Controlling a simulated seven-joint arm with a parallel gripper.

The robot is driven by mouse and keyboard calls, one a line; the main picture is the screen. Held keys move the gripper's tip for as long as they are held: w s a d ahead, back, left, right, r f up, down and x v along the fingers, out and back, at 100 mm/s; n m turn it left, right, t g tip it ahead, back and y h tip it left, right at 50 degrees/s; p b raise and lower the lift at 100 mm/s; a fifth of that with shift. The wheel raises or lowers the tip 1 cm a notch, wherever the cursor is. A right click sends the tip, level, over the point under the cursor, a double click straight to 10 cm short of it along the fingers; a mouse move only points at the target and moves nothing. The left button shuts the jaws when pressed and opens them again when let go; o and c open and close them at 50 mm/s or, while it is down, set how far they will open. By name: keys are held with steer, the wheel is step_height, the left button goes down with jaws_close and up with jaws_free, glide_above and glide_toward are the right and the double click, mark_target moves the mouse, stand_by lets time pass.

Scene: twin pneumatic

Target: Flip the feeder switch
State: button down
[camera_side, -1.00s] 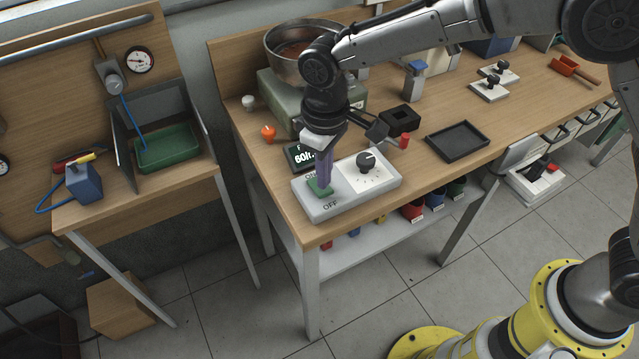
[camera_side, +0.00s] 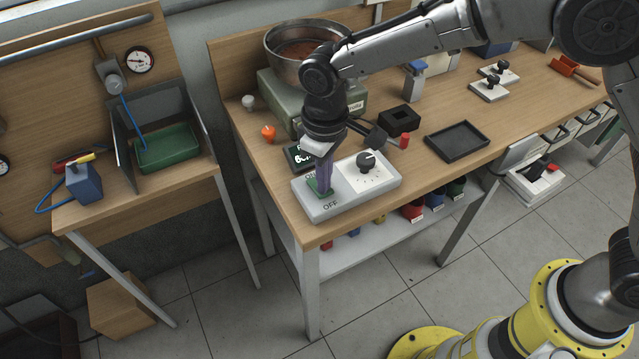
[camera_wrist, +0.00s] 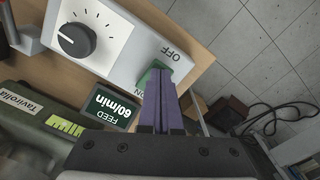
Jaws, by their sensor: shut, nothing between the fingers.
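The feeder control box (camera_side: 345,199) is a pale box near the front left corner of the workbench. Its green rocker switch (camera_side: 313,187) sits between the ON and OFF labels, and shows in the wrist view (camera_wrist: 148,76) partly hidden by my fingers. My gripper (camera_side: 326,191) has purple fingers, closed together and empty, pointing down at the switch. In the wrist view its fingertips (camera_wrist: 160,71) overlap the green rocker. They look in contact or nearly so; I cannot tell which. Which way the rocker is tilted is unclear.
A black dial (camera_side: 367,161) is on the same box. The feed display (camera_wrist: 111,106) reads 60/min beside it. Behind stands the feeder (camera_side: 276,100) with its metal bowl (camera_side: 283,48). A black tray (camera_side: 457,141) lies to the right.

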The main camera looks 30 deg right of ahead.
steer(key=shift+f, duration=0.35)
steer(key=shift+r, duration=3.6)
steer(key=s+d+r+m+t+y, duration=0.1)
steer(key=s+d+r+m+t, duration=0.15)
steer(key=d+r, duration=0.6)
steer(key=s+d+r+m+t, duration=0.1)
steer(key=s+d+r, duration=0.2)
steer(key=d+r, duration=0.55)
steer(key=s+d+f+m+t, duration=0.1)
steer(key=s+d+m+t, duration=0.1)
steer(key=s+d, duration=0.85)
steer(key=s+f+h, duration=0.1)
steer(key=s+f, duration=0.6)
steer(key=shift+s+f, duration=0.2)
steer(key=shift+s, duration=0.2)
